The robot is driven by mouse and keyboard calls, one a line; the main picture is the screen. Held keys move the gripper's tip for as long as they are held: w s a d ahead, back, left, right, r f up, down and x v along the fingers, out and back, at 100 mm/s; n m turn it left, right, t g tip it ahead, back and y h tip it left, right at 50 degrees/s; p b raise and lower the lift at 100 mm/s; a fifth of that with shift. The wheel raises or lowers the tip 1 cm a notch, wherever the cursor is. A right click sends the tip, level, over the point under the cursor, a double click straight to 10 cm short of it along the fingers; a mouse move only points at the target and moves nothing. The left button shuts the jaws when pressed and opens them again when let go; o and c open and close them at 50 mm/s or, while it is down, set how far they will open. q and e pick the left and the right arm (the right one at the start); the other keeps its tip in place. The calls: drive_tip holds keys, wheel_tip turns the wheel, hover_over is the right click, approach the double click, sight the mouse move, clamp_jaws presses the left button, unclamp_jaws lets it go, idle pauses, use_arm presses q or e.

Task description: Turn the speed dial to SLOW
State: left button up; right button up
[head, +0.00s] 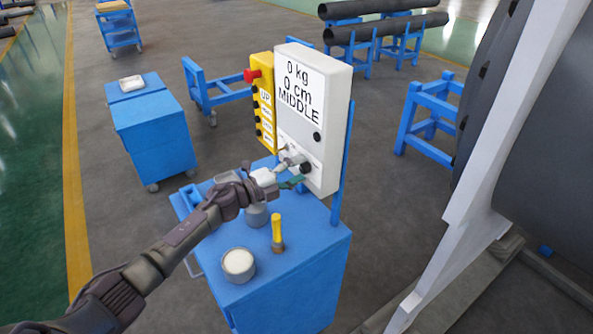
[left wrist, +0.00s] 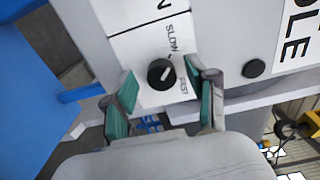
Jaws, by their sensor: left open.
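The white control box (head: 318,110) stands on the blue cart; its display reads 0 kg, 0 cm, MIDDLE. The speed dial (left wrist: 161,74) is a round black knob with a white mark, between the printed words SLOW and FAST. The mark points between the two words. The dial also shows low on the box in the head view (head: 305,168). My left gripper (head: 291,172) is open at the lower face of the box. In the left wrist view its green-padded fingers lie on either side of the dial; contact cannot be told. My right gripper is out of view.
Another black knob (left wrist: 254,68) is near the display. A yellow button panel (head: 262,112) with a red button is beside the box. A white-topped pot (head: 238,265) and a yellow-handled tool (head: 277,232) stand on the blue cart (head: 300,262). Dark pipes lie behind.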

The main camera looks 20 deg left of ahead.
use_arm(q)
drive_tip(key=v, duration=1.2)
